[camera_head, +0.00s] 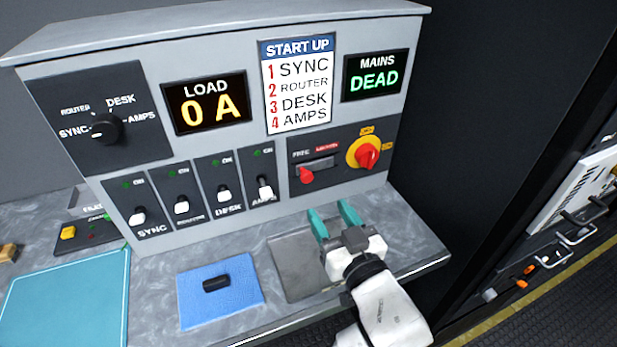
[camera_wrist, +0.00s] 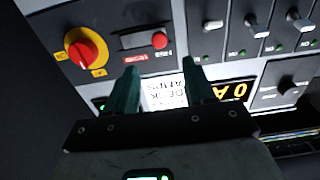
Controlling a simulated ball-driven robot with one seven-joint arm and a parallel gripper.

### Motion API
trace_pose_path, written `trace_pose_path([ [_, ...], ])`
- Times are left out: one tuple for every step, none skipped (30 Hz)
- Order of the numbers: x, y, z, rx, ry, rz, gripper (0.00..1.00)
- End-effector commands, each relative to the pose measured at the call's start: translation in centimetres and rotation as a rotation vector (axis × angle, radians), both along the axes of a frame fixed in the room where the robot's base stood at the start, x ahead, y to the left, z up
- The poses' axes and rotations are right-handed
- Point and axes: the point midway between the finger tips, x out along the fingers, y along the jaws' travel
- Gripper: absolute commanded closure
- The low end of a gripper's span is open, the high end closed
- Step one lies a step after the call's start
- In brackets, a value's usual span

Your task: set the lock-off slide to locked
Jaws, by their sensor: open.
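The lock-off slide (camera_head: 306,175) is a red knob in a short horizontal slot on the dark panel at the right of the console. It sits at the left end of its slot, below the word FREE; a red label, probably LOCKED, is at the right end. In the wrist view the picture is turned over and the red knob (camera_wrist: 160,40) is at the slot's right end. My gripper (camera_head: 333,222) is open and empty, above the counter, below and apart from the slide. Its two teal fingers (camera_wrist: 160,85) point toward the console in the wrist view.
A red and yellow rotary switch (camera_head: 366,154) sits right of the slide. The MAINS display (camera_head: 375,76) reads DEAD and the LOAD display (camera_head: 206,103) 0 A. Several toggle switches (camera_head: 224,194) are to the left. A blue mat (camera_head: 240,275) with a dark object lies on the counter.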

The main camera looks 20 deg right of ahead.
Motion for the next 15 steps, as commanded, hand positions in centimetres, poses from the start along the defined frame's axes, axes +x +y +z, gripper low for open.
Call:
trace_pose_path([
  [0.8, 0.0, 0.2, -0.001, -0.001, -0.001, 0.46],
  [1.3, -0.1, 0.3, -0.001, -0.002, -0.001, 0.46],
  [2.0, -0.1, 0.3, -0.001, -0.001, -0.001, 0.46],
  [2.6, -0.1, 0.3, 0.0, -0.002, -0.001, 0.46],
  [3.2, -0.1, 0.2, 0.0, -0.001, -0.002, 0.46],
  [4.0, -0.1, 0.3, 0.0, -0.001, -0.002, 0.46],
  [4.5, -0.1, 0.3, 0.0, -0.001, -0.002, 0.46],
  [5.1, -0.1, 0.2, 0.0, -0.001, -0.002, 0.46],
  [5.7, -0.1, 0.2, -0.001, 0.0, -0.002, 0.46],
  [6.3, -0.1, 0.2, -0.001, 0.0, -0.002, 0.46],
  [6.7, -0.1, 0.2, -0.001, 0.0, -0.002, 0.46],
  [7.3, -0.1, 0.2, 0.0, -0.001, -0.001, 0.46],
  [7.7, -0.1, 0.2, 0.0, -0.001, -0.001, 0.46],
  [8.0, -0.1, 0.1, 0.0, 0.0, -0.001, 0.46],
  [8.4, 0.0, 0.1, 0.0, -0.001, -0.001, 0.46],
])
